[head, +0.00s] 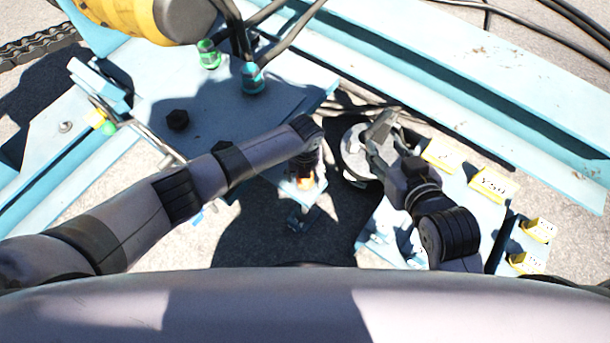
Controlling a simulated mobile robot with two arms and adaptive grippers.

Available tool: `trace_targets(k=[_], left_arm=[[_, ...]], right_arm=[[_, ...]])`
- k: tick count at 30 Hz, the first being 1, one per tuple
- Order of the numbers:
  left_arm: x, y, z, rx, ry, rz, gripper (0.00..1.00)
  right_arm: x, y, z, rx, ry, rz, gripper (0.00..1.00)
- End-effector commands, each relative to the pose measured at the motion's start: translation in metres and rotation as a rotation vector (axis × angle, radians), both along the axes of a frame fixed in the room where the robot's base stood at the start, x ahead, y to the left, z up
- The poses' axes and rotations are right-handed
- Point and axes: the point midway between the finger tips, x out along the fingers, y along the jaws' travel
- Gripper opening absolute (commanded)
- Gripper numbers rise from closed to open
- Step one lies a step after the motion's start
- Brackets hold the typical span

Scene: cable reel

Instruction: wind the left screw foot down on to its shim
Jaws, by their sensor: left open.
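My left gripper (305,172) is at the centre of the head view, pointing down and open. It is directly over a small orange part (304,184) on a light blue bracket, which I take to be the left screw foot. The gripper and wrist hide most of it, so I cannot tell whether the fingers touch it. Below it a small blue piece (298,221) lies low near the ground; whether it is the shim is unclear. My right gripper (376,138) is beside a round grey disc (355,155) and overlaps its edge. Its finger gap is unclear.
Yellow labelled blocks (493,184) sit on a blue tray at right. A long blue beam (470,85) and cables cross behind.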

Motion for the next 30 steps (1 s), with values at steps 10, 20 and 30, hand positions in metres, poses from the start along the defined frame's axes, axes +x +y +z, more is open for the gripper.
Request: trace_targets(k=[10,20,30], left_arm=[[0.002,0.000,0.023,-0.002,-0.003,-0.001,0.62],[0.001,0.000,0.092,-0.002,-0.003,-0.001,0.62],[0.000,0.000,0.120,0.000,0.000,0.001,0.62]], right_arm=[[0.001,0.000,0.002,0.000,-0.004,-0.001,0.40],[0.000,0.000,0.001,0.000,-0.002,-0.001,0.40],[0.000,0.000,0.001,0.000,-0.002,-0.001,0.40]])
